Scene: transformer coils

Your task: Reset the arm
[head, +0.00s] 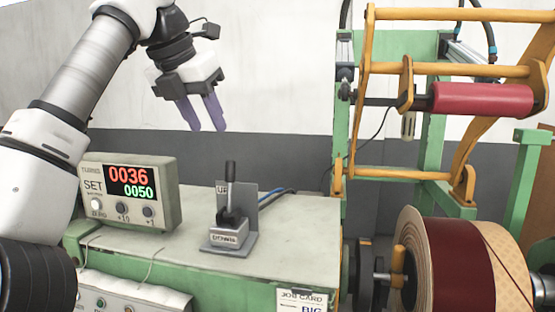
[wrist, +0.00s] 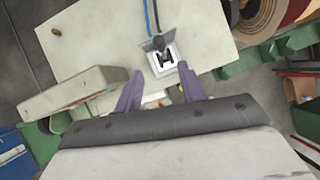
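My gripper (head: 208,115) hangs in the air at the upper left of the head view, above and a little left of the lever box. Its two purple fingers are apart with nothing between them. In the wrist view the open fingers (wrist: 158,92) frame the bench top, with the lever beyond their tips. The lever (head: 230,185) has a black handle standing upright in a grey box marked UP and DOWN, and it also shows in the wrist view (wrist: 158,45). My gripper is clear of the lever and touches nothing.
A counter box (head: 130,190) reading 0036 and 0050 stands left on the pale bench top (head: 300,232). A coil (head: 455,265) and an orange frame with a red roller (head: 482,99) stand at the right. The air around my gripper is free.

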